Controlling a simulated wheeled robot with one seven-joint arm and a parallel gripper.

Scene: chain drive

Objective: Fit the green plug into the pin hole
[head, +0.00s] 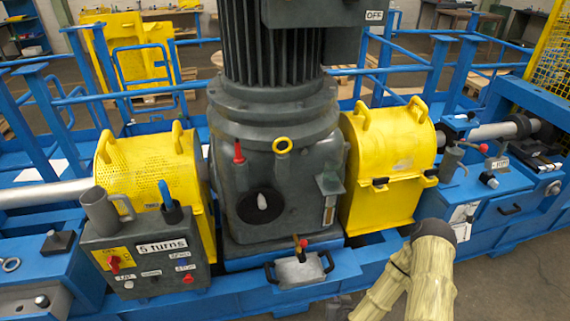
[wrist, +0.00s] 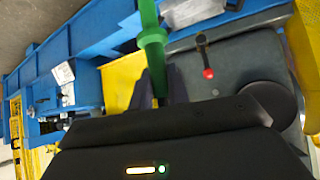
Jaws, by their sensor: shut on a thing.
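The green plug (wrist: 152,45) shows in the wrist view, a green rod with a wider collar and a narrower, darker lower end. My gripper (wrist: 161,85) is shut on this lower end, its dark fingers on either side. The plug's far end runs out of the top of the view. In the head view my arm shows at the lower right, but the gripper and the plug cannot be made out there. I cannot pick out the pin hole in either view.
The grey gearbox (head: 275,185) stands between two yellow guards (head: 150,165) (head: 388,155) on a blue frame. A handled tray (head: 298,271) and red-knobbed lever (head: 301,243) are at its foot. A control box (head: 145,255) with a mug (head: 105,211) stands left.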

